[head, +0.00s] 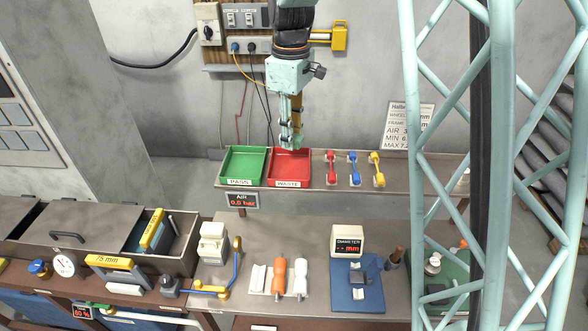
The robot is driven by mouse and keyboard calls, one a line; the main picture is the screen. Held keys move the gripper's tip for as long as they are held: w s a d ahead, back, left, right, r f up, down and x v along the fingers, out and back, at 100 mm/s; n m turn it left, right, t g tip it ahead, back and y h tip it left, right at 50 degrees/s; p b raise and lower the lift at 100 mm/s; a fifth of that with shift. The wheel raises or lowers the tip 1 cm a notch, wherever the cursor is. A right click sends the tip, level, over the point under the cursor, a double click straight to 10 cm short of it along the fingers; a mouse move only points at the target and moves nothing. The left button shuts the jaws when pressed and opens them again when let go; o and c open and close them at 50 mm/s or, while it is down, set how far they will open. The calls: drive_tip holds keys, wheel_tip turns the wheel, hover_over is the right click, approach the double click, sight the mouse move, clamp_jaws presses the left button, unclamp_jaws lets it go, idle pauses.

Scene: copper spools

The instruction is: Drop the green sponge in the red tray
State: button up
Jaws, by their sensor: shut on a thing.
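My gripper (291,137) hangs pointing down over the red tray (301,178), which is labelled WASTE, in the head view. It is shut on a small greenish thing at its fingertips, which I take to be the green sponge (285,142). The fingers hide much of it, and its outline is hard to make out. The red tray sits on the back shelf, right beside the green tray. The fingertips overlap the tray's back part in the picture. Their exact height above its floor cannot be told.
A green tray (242,165) labelled PASS stands left of the red one. Red, blue and yellow handled pieces (354,170) stand to the right on the shelf. A pale teal lattice column (410,90) crosses the right side. The front bench (310,222) holds several tools.

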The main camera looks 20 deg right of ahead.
drive_tip(key=shift+f, duration=0.2)
idle(0.4)
drive_tip(key=b, duration=0.3)
hover_over(292, 165)
drive_tip(key=shift+s+f, duration=0.15)
drive_tip(key=shift+f, duration=2.65)
drive_tip(key=o, duration=1)
drive_tip(key=shift+r, duration=6)
